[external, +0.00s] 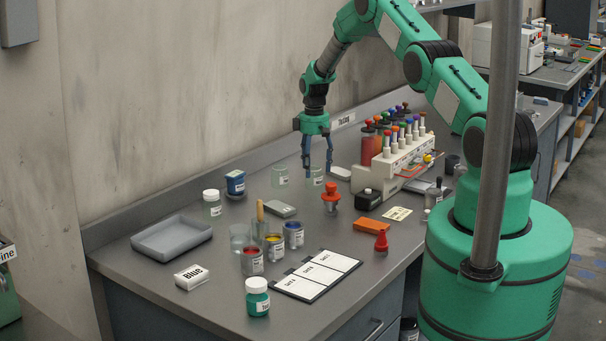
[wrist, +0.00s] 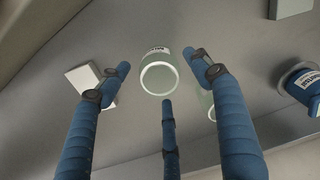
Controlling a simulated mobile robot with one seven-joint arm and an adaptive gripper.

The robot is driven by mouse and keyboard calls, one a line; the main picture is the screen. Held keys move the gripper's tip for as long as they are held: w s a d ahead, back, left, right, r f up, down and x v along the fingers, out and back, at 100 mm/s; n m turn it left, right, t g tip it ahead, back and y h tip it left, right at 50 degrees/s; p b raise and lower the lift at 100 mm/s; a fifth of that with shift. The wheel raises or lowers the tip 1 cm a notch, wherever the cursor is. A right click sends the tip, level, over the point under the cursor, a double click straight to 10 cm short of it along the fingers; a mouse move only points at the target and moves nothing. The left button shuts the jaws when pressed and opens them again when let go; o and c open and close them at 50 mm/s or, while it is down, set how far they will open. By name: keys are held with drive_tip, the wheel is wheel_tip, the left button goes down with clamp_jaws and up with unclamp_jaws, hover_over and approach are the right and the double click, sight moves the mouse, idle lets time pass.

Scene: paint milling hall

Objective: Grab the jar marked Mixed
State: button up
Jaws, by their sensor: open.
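In the wrist view, the three blue fingers of my gripper (wrist: 160,80) spread around a clear jar (wrist: 159,78) with a pale round rim and a white label. The label's print is too small and turned to read surely. I cannot tell whether the fingers touch the glass. A second clear jar (external: 280,176) stands to the left; in the wrist view a clear jar (wrist: 212,112) is partly hidden behind the right finger.
A red-orange stoppered item (external: 331,197) stands in front. A blue jar (external: 235,183), white-lidded jar (external: 212,204) and grey tray (external: 172,239) lie left. The wall is close behind.

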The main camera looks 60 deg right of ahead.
drive_tip(key=shift+f, duration=0.9)
drive_tip(key=c, duration=1.1)
